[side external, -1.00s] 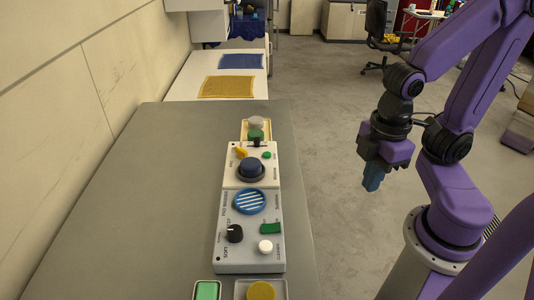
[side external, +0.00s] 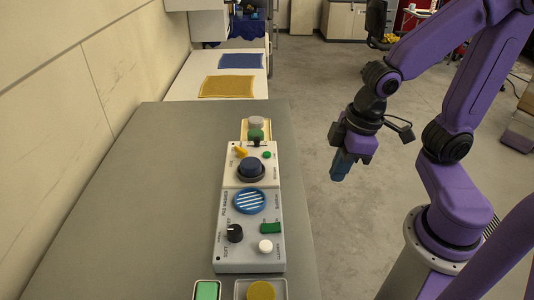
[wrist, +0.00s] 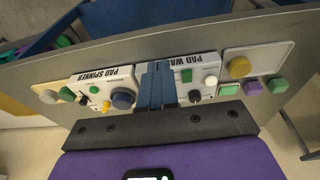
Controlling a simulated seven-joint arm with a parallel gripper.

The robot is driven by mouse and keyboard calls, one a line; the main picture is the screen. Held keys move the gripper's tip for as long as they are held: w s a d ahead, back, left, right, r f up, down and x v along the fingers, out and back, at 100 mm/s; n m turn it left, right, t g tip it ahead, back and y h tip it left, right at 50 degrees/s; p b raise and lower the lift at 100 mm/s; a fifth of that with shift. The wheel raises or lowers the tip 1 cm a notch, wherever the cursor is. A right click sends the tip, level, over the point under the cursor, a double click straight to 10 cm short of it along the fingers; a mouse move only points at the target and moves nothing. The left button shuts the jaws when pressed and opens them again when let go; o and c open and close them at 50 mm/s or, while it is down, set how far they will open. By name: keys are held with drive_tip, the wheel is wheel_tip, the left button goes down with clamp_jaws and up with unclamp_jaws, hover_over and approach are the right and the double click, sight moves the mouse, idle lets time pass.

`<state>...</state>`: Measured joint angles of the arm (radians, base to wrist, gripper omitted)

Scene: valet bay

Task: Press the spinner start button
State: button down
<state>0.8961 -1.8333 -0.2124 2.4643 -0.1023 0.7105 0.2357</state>
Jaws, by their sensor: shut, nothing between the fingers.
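The pad spinner panel (side external: 233,175) is a cream box on the grey bench. The panel's small labels are too blurred to tell which control is start.
The grey pad washer panel (side external: 250,259) adjoins the spinner, with a striped blue disc (side external: 250,201), black knob (side external: 234,233), green switch (side external: 270,228) and white button (side external: 265,246). A tray with green and white pieces stands behind the spinner. The bench's left side (side external: 130,210) is clear.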

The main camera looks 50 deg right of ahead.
drive_tip(key=w+m+t+y, duration=0.1)
drive_tip(key=w+m+t, duration=0.45)
drive_tip(key=w, duration=0.85)
drive_tip(key=m+t+y, duration=0.1)
drive_tip(key=m, duration=0.7)
hover_over(270, 154)
drive_tip(key=shift+d, duration=0.1)
drive_tip(key=shift+f, duration=0.1)
drive_tip(key=shift+f, duration=4.3)
drive_tip(key=shift+f, duration=0.1)
drive_tip(key=shift+f, duration=0.3)
